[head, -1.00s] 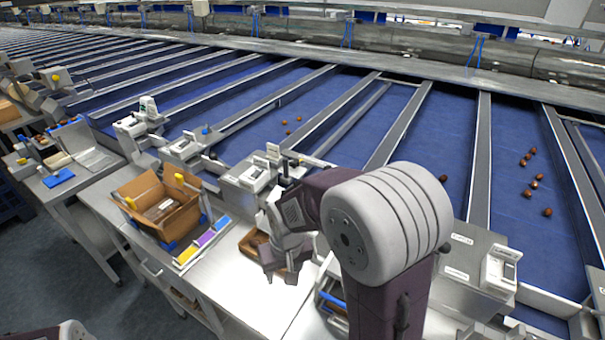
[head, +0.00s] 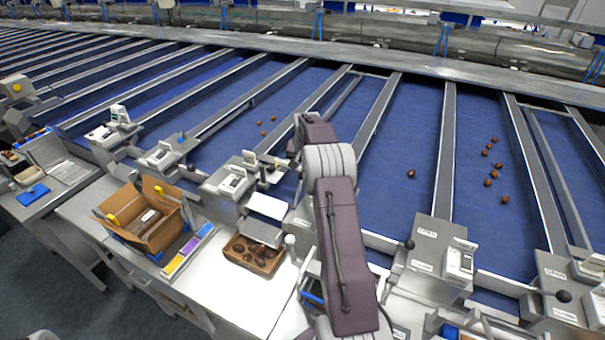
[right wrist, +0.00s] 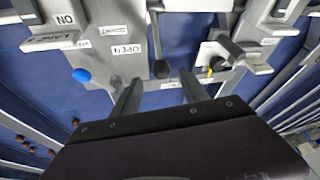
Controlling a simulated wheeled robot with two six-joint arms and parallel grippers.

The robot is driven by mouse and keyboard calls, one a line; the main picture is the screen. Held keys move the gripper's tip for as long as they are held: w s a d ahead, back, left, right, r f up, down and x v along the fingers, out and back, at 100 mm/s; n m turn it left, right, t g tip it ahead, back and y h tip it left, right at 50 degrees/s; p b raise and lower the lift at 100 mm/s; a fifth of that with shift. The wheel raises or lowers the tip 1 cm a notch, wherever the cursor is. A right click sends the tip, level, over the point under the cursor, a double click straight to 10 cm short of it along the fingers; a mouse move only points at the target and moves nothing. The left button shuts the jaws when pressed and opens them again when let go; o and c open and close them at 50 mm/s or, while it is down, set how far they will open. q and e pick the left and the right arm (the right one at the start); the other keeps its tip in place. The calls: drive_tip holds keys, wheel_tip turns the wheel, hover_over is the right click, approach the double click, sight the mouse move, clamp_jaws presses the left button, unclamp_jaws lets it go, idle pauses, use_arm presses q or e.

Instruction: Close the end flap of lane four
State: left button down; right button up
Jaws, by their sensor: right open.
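In the right wrist view my right gripper (right wrist: 160,92) is open and empty, fingers apart. A lever with a black knob (right wrist: 160,68) lies just beyond the gap between the fingertips; I see no grip on it. Beside it is a label reading OPEN (right wrist: 126,50), with another label above that. A LANE label (right wrist: 50,42) sits on the grey housing, its number unclear. In the head view my right arm reaches over the grading lanes, and its gripper is hidden or too small to make out. I cannot tell which part is the end flap. My left gripper is out of view.
A blue knob (right wrist: 82,75) is left of the fingers. In the head view, a tray of dates (head: 234,258) and an open cardboard box (head: 125,228) stand on the steel bench. Lane-end housings (head: 428,262) line the belt edge. Loose dates (head: 490,172) lie on blue belts.

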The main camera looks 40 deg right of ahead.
drive_tip(key=p+x, duration=0.3)
drive_tip(key=x, duration=0.5)
drive_tip(key=shift+a+f+p, duration=0.2)
drive_tip(key=shift+f+p, duration=0.15)
drive_tip(key=shift+p, duration=0.05)
drive_tip(key=shift+w, duration=0.1)
clamp_jaws()
idle(0.9)
